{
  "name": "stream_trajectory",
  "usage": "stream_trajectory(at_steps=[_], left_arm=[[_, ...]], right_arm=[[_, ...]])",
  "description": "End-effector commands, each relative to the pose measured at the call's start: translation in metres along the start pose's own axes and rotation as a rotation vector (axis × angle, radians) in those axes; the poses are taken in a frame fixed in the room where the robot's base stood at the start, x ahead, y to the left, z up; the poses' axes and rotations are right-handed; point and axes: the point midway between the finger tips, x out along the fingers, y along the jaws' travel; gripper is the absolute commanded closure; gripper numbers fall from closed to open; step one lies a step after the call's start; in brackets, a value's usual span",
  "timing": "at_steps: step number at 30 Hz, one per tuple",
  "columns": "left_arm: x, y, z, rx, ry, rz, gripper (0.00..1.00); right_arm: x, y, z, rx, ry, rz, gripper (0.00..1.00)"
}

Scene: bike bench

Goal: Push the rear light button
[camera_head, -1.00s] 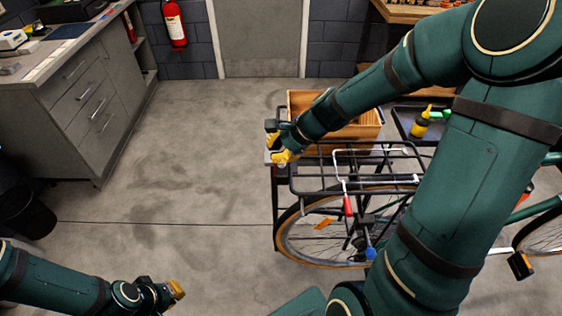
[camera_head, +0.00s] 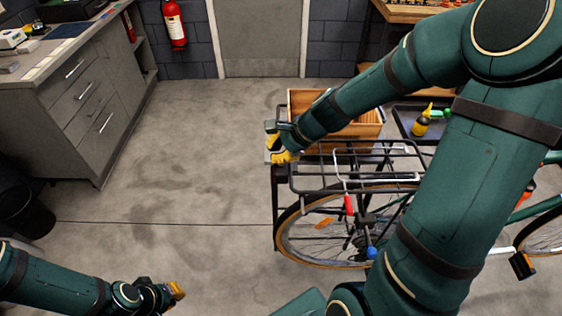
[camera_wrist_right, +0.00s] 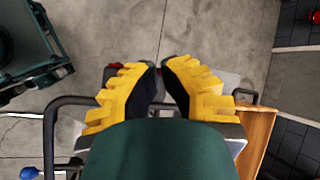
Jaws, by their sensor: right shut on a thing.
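My right gripper (camera_head: 275,150) is at the rear end of the bike's black rear rack (camera_head: 330,190). In the right wrist view, its yellow fingers (camera_wrist_right: 160,66) are close together at the rack end. A dark part with a red patch, seemingly the rear light (camera_wrist_right: 112,70), shows just beyond the left finger. The fingers hide most of it, and its button is not visible. My left gripper (camera_head: 177,290) is low at the left over bare floor, away from the bike; its jaw opening is too small to judge.
A wooden crate (camera_head: 305,102) stands behind the rack. The rear wheel (camera_head: 300,250) is below it. A dark tray with a yellow bottle (camera_head: 421,124) is at the right. A grey cabinet (camera_head: 70,110) stands at the left. The floor between cabinet and bike is clear.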

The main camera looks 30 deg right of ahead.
Motion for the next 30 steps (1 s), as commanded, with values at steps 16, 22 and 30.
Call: stream_trajectory(at_steps=[16, 22, 30], left_arm=[[0.002, -0.001, 0.000, 0.000, 0.000, 0.000, 1.00], [-0.001, 0.001, 0.000, 0.000, 0.000, 0.000, 1.00], [-0.009, 0.003, -0.001, 0.000, 0.000, 0.000, 1.00]], right_arm=[[0.002, 0.001, -0.001, 0.000, 0.000, 0.000, 1.00], [-0.001, -0.001, 0.001, 0.000, 0.000, 0.000, 1.00], [-0.008, -0.004, 0.004, 0.000, 0.000, 0.000, 1.00]])
